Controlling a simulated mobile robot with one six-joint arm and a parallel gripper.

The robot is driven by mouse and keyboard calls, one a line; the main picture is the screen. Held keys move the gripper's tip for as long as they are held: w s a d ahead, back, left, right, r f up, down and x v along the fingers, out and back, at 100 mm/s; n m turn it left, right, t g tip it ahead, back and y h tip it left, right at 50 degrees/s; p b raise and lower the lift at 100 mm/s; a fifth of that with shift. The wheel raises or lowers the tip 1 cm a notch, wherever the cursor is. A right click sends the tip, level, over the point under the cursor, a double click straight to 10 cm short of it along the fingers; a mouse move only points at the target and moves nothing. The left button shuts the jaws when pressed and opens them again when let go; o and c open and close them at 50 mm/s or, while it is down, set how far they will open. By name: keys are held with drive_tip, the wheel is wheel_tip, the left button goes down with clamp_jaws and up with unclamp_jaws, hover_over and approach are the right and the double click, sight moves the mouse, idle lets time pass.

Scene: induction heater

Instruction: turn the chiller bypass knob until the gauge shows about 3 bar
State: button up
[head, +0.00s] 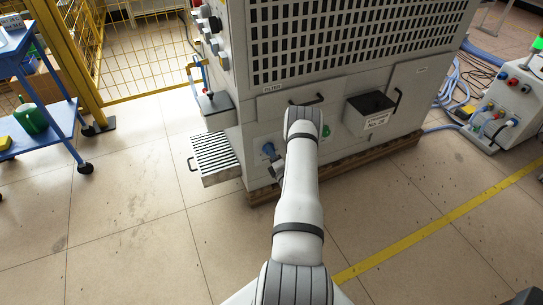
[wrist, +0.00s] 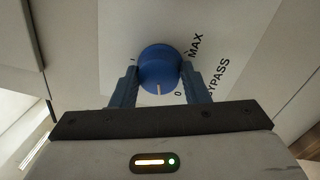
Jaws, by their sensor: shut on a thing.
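The blue bypass knob (wrist: 159,68) sits on a pale label panel in the wrist view, with "MAX", "0" and "BYPASS" printed to its right. A white pointer line on the knob points toward the bottom of the picture. My gripper (wrist: 160,82) has one finger on each side of the knob and is shut on it. In the head view a small part of the blue knob (head: 268,149) shows to the left of my arm, beside my gripper (head: 277,164). The gauge cannot be made out in either view.
The grey chiller cabinet (head: 340,90) stands on a wooden pallet (head: 375,155). A black bin (head: 369,110) and handles jut from its front. A slatted tray (head: 214,155) sticks out at left. A blue cart (head: 40,120) stands far left. The floor in front is clear.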

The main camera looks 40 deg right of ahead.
drive_tip(key=shift+w+r+n, duration=0.2)
drive_tip(key=shift+n, duration=0.1)
drive_tip(key=o, duration=1)
drive_tip(key=shift+f, duration=0.1)
drive_tip(key=shift+s, duration=0.15)
drive_tip(key=p+v, duration=0.1)
drive_tip(key=v, duration=0.6)
drive_tip(key=shift+s+a+p, duration=0.15)
drive_tip(key=shift+s+p, duration=0.15)
drive_tip(key=shift+p, duration=0.05)
